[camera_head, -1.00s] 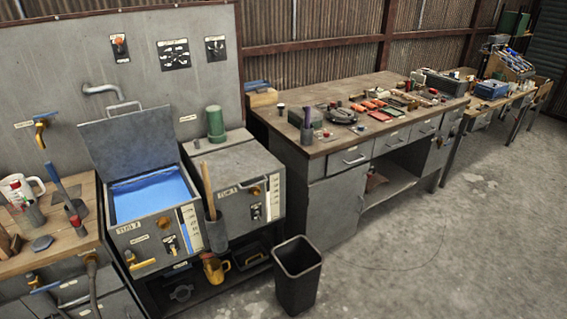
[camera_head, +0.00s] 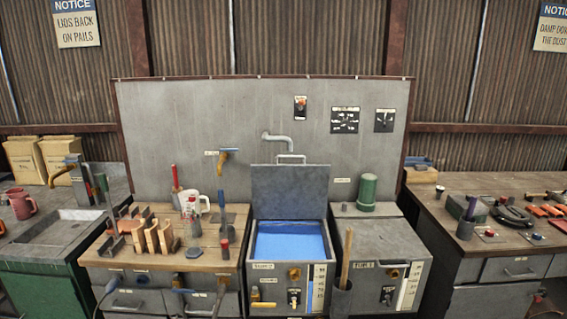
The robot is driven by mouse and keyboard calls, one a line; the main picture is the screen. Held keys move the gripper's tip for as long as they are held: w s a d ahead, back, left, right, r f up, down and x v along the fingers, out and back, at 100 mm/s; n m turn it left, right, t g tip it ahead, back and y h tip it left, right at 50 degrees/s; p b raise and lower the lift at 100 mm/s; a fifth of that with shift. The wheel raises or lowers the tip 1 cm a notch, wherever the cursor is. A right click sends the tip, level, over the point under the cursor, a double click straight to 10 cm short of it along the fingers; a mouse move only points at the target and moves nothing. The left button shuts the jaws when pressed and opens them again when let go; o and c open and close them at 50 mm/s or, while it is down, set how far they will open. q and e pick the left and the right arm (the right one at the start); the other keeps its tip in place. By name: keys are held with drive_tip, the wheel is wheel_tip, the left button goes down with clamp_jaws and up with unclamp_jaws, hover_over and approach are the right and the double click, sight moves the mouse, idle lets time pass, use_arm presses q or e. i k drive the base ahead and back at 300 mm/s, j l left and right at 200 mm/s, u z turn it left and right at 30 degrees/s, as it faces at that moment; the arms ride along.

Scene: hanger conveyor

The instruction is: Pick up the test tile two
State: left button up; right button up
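I cannot make out which thing is test tile two; no label for it can be read. Several small flat orange-red pieces (camera_head: 546,211) lie on the right workbench (camera_head: 480,184) at the picture's right edge, partly cut off, too small to tell whether they are tiles. Neither of my grippers shows in the head view.
An open tub of blue liquid (camera_head: 290,243) stands in the middle, its lid (camera_head: 290,193) raised. A closed grey unit (camera_head: 380,246) is to its right. A wooden bench (camera_head: 208,252) with tools and wooden blocks is to its left. A sink (camera_head: 57,229) stands farther left.

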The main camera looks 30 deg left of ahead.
sight(154, 241)
drive_tip(key=u, duration=1.9)
